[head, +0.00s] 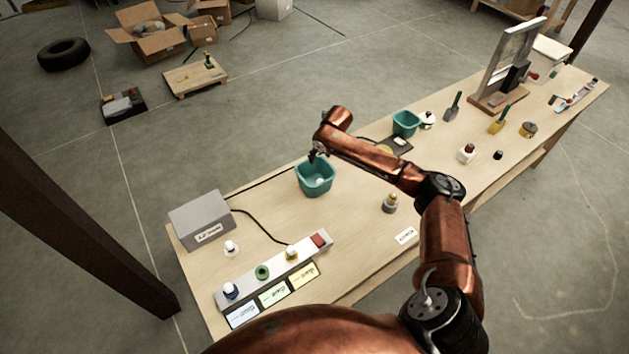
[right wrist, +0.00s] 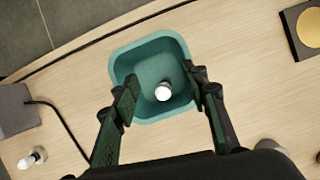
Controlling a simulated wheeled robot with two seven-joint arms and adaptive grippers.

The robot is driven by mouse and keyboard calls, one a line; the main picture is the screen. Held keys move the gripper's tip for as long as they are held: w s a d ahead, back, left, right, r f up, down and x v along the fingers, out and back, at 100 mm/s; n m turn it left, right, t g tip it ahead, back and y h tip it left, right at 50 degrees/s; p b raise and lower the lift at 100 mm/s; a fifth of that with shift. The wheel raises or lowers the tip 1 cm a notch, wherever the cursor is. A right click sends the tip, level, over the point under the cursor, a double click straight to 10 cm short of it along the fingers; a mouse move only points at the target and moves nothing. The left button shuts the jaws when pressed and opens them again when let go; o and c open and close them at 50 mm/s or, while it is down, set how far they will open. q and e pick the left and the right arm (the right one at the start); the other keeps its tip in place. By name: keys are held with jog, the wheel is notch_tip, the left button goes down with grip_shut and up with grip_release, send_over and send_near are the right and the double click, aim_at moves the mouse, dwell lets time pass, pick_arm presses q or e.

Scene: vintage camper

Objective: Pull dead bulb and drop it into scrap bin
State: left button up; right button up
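A teal bin (head: 303,187) stands on the wooden table; it also fills the middle of the right wrist view (right wrist: 180,47). A white bulb (right wrist: 163,91) lies inside it and also shows in the head view (head: 319,182). My right gripper (right wrist: 163,90) is over the bin, its fingers spread apart with nothing between them; the head view shows it above the back rim (head: 316,157). My left gripper is out of view.
A grey box (head: 201,219) with a cable and a loose white bulb (head: 231,247) stand left of the bin. A red switch (head: 319,240) ends the strip. A second teal container (head: 406,122) and a grey-and-brass item (head: 390,203) are to the right. Table between is bare.

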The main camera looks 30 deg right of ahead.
jog(key=v, duration=1.2)
jog(key=shift+w, duration=0.1)
